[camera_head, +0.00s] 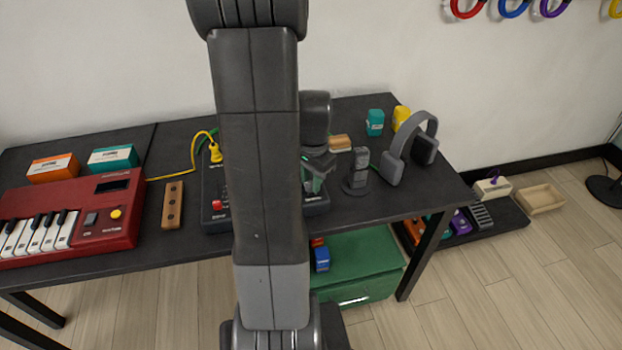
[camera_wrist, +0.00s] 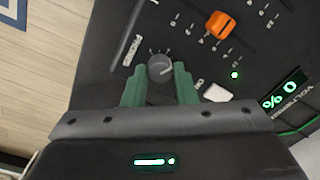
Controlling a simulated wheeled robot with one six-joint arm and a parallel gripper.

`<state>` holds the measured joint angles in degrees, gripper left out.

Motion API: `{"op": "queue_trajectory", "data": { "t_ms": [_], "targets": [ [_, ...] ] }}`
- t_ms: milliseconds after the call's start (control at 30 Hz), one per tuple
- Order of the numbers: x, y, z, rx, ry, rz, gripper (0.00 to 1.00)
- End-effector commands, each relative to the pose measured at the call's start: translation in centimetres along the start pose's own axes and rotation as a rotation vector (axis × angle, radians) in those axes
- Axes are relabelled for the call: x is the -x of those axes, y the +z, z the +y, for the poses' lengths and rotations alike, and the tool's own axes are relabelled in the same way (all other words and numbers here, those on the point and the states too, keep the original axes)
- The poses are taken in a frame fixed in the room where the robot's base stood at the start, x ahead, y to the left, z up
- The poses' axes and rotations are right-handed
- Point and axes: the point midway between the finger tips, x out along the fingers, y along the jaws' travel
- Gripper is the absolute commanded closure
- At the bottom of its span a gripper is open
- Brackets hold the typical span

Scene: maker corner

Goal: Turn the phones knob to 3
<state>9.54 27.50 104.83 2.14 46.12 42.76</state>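A round grey knob (camera_wrist: 160,68) with a light pointer line sits on a black panel (camera_wrist: 98,62) in the wrist view. The green fingers of my gripper (camera_wrist: 160,80) straddle the knob, one at each side. Their inner faces are very close to its rim; I cannot tell whether they press on it. In the head view the black device (camera_head: 215,222) stands on the table, partly hidden by my arm, with my gripper (camera_head: 313,180) over its right part. The knob is hidden there.
An orange cap (camera_wrist: 220,25), a white button (camera_wrist: 217,93) and a green percent display (camera_wrist: 284,95) are near the knob. On the table (camera_head: 390,205), a small dark stand (camera_head: 357,172) and headphones (camera_head: 408,148) are right of my gripper. A red keyboard (camera_head: 75,220) is at left.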

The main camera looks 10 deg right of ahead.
Motion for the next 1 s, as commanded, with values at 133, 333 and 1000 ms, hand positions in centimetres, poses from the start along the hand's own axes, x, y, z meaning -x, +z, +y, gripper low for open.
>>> {"op": "queue_trajectory", "data": {
  "t_ms": [133,333,1000],
  "targets": [
    [0.0,0.0,0.0,0.0,-0.001,0.001,0.55],
    [0.0,0.0,0.0,0.0,0.0,0.0,0.55],
    [11.5,0.0,0.0,0.0,-0.003,0.003,0.55]
  ]
}}
